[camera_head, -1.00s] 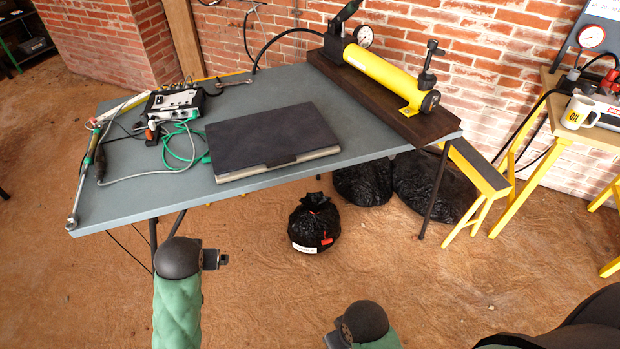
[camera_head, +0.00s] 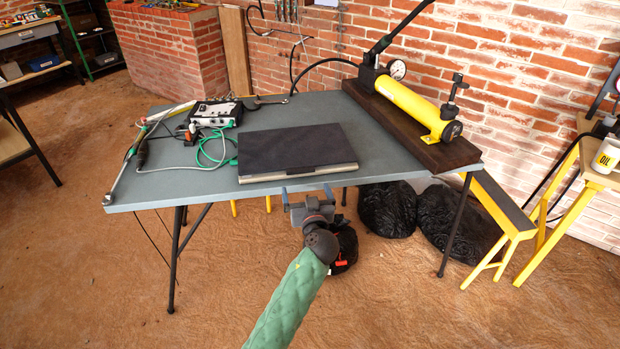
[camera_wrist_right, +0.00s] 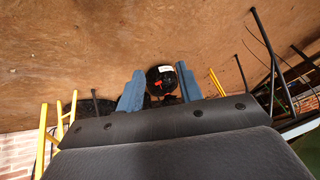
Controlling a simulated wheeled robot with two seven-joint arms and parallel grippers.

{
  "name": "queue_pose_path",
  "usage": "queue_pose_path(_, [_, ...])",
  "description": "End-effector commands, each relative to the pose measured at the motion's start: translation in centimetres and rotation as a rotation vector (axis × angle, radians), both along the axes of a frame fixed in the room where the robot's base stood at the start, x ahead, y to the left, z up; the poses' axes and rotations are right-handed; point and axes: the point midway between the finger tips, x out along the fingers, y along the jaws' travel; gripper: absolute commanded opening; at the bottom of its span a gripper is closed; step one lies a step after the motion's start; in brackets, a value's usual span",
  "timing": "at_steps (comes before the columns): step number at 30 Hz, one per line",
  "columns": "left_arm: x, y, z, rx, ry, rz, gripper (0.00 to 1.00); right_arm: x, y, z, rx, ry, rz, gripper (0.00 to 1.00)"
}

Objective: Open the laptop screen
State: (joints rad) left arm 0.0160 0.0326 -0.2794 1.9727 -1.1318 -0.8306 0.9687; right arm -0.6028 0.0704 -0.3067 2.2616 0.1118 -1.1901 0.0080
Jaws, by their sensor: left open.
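The laptop (camera_head: 291,149) lies shut on the grey table (camera_head: 190,184), its light front edge close to the table's front edge. The laptop cannot be made out in that view.
A yellow pump cylinder (camera_head: 411,108) with a gauge stands on a dark board at the table's right. A tester box (camera_head: 215,113) with cables and a long tool lies at the left. Black bags (camera_head: 388,209) lie below. A yellow trestle (camera_head: 505,225) stands at right.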

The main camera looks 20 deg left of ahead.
Motion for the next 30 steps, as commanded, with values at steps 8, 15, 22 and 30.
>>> queue_pose_path(8, [1.3,0.6,0.2,-0.035,-0.016,0.0,1.0,-0.2,-0.2,1.7,-0.003,0.01,0.005,0.36])
queue_pose_path(15, [4.5,2.2,0.2,-0.034,-0.015,0.001,1.0,-0.8,-0.7,5.1,-0.013,0.039,0.015,0.36])
queue_pose_path(22, [6.5,3.2,0.0,-0.035,-0.014,0.001,1.0,-1.1,-1.4,5.9,-0.032,0.059,0.012,0.36])
queue_pose_path(30, [7.0,3.4,0.0,-0.036,-0.014,0.001,1.0,-1.2,-1.6,5.9,-0.038,0.065,0.011,0.36])
